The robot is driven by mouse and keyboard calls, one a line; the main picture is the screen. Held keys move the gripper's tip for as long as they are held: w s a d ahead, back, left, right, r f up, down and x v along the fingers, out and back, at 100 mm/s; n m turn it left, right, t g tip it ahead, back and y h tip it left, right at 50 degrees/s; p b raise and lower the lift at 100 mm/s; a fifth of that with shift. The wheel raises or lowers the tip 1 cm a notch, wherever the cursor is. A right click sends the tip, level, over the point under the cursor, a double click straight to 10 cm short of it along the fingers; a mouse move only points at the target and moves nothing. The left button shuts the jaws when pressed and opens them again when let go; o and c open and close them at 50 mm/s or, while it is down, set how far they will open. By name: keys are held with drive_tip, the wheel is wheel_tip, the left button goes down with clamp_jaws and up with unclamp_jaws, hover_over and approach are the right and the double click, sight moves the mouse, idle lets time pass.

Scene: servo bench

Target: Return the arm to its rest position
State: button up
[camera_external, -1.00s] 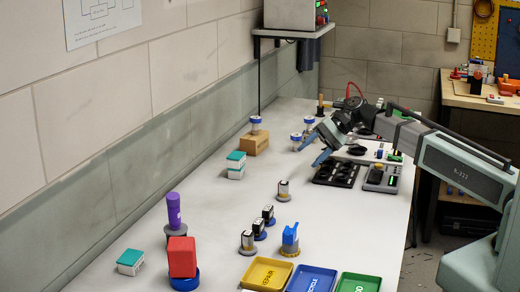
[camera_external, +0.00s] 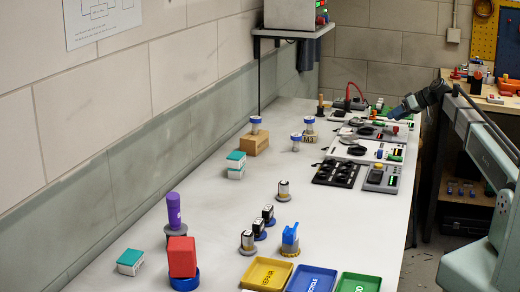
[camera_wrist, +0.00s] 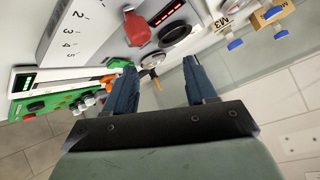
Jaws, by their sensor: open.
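My gripper (camera_external: 400,110) is at the far right of the bench in the external view, above the bench's right edge near the instruments. In the wrist view its two blue fingers (camera_wrist: 158,88) stand wide apart with nothing between them. A wooden-handled item shows beyond the gap, apart from the fingers. My arm runs from the gripper back to the right side of the picture.
The white bench (camera_external: 345,215) holds a red block (camera_external: 182,257), a purple cylinder (camera_external: 174,210), servos and a black tray (camera_external: 337,173). Yellow (camera_external: 267,274), blue (camera_external: 312,279) and green (camera_external: 358,283) bins line the front. A green board (camera_wrist: 48,107) shows in the wrist view.

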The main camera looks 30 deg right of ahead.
drive_tip(key=s+d+f+n+t+h, duration=0.1)
drive_tip(key=s+d+h, duration=0.15)
drive_tip(key=d, duration=0.95)
drive_tip(key=s+d+n+h, duration=0.2)
drive_tip(key=s+d, duration=0.1)
drive_tip(key=d, duration=0.9)
drive_tip(key=s+d+f, duration=0.3)
drive_tip(key=d+f, duration=0.2)
drive_tip(key=d, duration=0.1)
drive_tip(key=s+a+f+m+g+y, duration=0.1)
drive_tip(key=s+a+f+g, duration=0.2)
drive_tip(key=a+f, duration=0.9)
drive_tip(key=s+a+f+m+g, duration=0.1)
drive_tip(key=s+a+f+g, duration=0.25)
drive_tip(key=a+f, duration=0.9)
drive_tip(key=s+a+f+m+g, duration=0.1)
drive_tip(key=s+a+f+g, duration=0.3)
drive_tip(key=s+a+f, duration=1.1)
drive_tip(key=s+a+f+g, duration=0.2)
drive_tip(key=s+a, duration=0.1)
drive_tip(key=s, duration=0.5)
drive_tip(key=s+a+f+m+g+h, duration=0.1)
drive_tip(key=s+a+f, duration=0.2)
drive_tip(key=s, duration=0.6)
drive_tip(key=s+a+f+m+g+h, duration=0.1)
drive_tip(key=s+a+f+g, duration=0.1)
drive_tip(key=s, duration=0.7)
drive_tip(key=shift+a+f+g, duration=0.35)
drive_tip(key=shift+a+f, duration=0.25)
drive_tip(key=shift+a, duration=0.2)
